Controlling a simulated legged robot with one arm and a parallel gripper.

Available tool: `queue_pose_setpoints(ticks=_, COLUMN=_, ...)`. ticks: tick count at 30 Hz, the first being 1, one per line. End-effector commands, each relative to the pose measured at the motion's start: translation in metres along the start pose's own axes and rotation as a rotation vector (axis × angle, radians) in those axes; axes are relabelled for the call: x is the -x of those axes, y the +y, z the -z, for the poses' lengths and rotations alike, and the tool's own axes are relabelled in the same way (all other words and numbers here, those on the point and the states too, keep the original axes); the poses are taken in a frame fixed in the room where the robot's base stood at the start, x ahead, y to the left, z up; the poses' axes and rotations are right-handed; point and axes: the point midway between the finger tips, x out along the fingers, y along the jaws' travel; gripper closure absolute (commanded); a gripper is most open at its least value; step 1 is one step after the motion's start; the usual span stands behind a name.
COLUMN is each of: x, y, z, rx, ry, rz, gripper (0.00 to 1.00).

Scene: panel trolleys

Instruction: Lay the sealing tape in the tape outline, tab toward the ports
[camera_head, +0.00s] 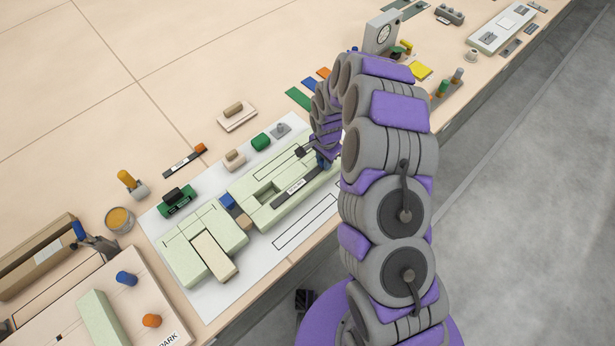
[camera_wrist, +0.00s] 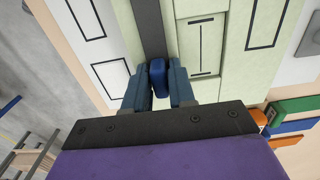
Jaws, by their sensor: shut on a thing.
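My gripper (camera_wrist: 160,88) is shut on the blue tab (camera_wrist: 158,72) of a dark strip that looks like the sealing tape (camera_wrist: 149,25). In the head view the tape (camera_head: 296,187), with a pale label, lies along the near edge of the pale green panel (camera_head: 265,215), its tab end at my gripper (camera_head: 324,163). I cannot tell whether it touches the panel. A long empty black outline (camera_head: 305,222) is on the white sheet, on the near side of the panel. In the wrist view, outlines (camera_wrist: 84,14) show left of the tape. I cannot identify the ports.
A second pale green block (camera_head: 196,235) stands left on the white sheet (camera_head: 215,308). A dark strip with an orange end (camera_head: 185,160) lies behind. A wooden board (camera_head: 65,320) with blue and orange knobs fills the lower left. My arm covers the table on the right.

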Motion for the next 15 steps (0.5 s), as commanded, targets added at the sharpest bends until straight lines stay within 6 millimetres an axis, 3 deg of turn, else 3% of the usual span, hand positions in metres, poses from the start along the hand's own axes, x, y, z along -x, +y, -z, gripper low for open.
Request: queue_pose_setpoints(ticks=15, x=0.032, y=0.0, z=0.001, rx=0.0, ry=0.001, rz=0.002, gripper=1.0)
